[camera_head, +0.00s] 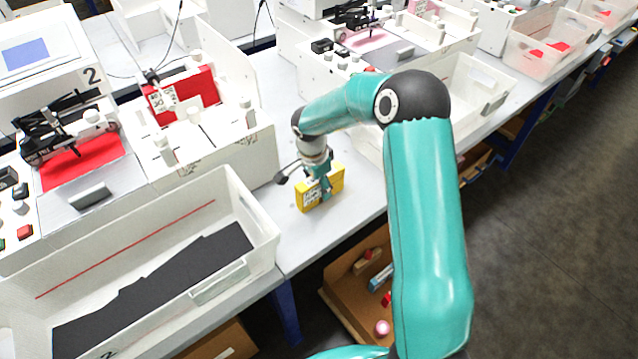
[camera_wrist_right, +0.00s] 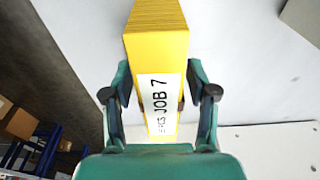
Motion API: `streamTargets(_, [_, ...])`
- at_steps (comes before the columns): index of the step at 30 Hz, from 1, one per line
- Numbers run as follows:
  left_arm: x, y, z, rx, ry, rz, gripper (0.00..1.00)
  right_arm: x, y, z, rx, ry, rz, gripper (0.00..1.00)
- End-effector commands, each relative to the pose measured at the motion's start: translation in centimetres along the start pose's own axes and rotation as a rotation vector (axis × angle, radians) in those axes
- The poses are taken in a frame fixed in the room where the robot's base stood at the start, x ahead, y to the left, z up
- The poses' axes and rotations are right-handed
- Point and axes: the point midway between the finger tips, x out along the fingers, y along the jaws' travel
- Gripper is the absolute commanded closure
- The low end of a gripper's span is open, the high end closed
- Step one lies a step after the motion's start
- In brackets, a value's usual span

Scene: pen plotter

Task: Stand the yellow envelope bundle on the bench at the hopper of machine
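The yellow envelope bundle (camera_head: 335,180) stands on the bench (camera_head: 293,240), right of the machine marked 2 (camera_head: 85,80). My right gripper (camera_head: 322,188) reaches down over it. In the right wrist view the bundle (camera_wrist_right: 158,50) lies between the fingers of my right gripper (camera_wrist_right: 160,85), its white label reading "JOB 7". One finger is on each side, close to the bundle. I cannot tell whether they press on it. Its underside is hidden. My left gripper is not in view. Which part is a hopper is not clear.
A large white bin (camera_head: 262,215) with dark sheets and a red line stands in front of machine 2. Another white bin (camera_head: 490,95) is behind my right arm. A brown box (camera_head: 345,290) with small items sits below the bench edge. Bare bench surrounds the bundle.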

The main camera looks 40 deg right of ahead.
Motion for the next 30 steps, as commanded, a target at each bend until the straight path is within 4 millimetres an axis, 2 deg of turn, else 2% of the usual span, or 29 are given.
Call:
streamTargets(7, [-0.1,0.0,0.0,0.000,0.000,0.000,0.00,-0.3,-0.1,0.0,0.000,0.000,-0.001,0.42])
streamTargets(11, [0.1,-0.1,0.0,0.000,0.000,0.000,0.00,-1.6,-0.1,0.0,0.000,0.001,-0.004,0.42])
streamTargets(24, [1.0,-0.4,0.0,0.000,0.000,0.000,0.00,-9.9,-0.1,0.1,-0.001,0.001,-0.004,0.42])
streamTargets(30, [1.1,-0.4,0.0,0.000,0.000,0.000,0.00,-11.8,-0.1,0.1,-0.002,0.000,-0.001,0.42])
